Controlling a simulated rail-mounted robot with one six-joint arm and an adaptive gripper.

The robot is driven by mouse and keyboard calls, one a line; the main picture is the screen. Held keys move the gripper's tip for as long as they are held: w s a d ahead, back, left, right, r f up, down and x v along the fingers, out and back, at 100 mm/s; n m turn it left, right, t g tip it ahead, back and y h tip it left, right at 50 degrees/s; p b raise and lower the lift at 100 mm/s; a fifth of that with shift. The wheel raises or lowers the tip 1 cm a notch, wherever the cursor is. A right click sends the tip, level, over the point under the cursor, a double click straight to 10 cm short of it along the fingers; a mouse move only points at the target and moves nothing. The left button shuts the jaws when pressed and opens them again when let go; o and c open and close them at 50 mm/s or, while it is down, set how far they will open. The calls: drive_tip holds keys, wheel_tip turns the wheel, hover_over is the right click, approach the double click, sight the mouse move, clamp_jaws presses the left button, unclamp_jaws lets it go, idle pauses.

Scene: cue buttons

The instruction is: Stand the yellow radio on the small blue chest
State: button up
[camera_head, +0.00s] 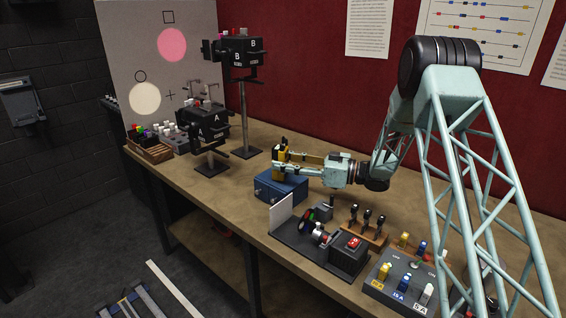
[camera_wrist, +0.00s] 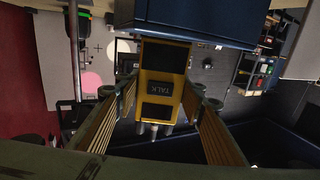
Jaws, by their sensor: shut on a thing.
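The yellow radio (camera_head: 280,151) is held upright between the fingers of my gripper (camera_head: 277,160), above the small blue chest (camera_head: 281,188). In the wrist view, which is upside down, the radio (camera_wrist: 163,85) shows its TALK panel and dark patches, with the gripper fingers (camera_wrist: 160,105) on both sides. The blue chest (camera_wrist: 200,20) shows at the top of that picture, beside the radio's lower end. I cannot tell whether the radio's base touches the chest lid. The fingers hide part of the radio in the head view.
Stands with black boxes marked A (camera_head: 205,125) and B (camera_head: 242,55) are behind and left of the chest. A dark device with a white panel (camera_head: 281,213) stands just in front right. A control board (camera_head: 405,283) lies farther right. Bench top is clear behind the arm.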

drive_tip(key=shift+f, duration=0.1)
drive_tip(key=o, duration=1)
drive_tip(key=shift+c, duration=0.2)
drive_tip(key=shift+d, duration=0.15)
drive_tip(key=p+v, duration=0.1)
drive_tip(key=v, duration=1)
drive_tip(key=shift+d+p, duration=0.4)
drive_tip(key=shift+s, duration=0.1)
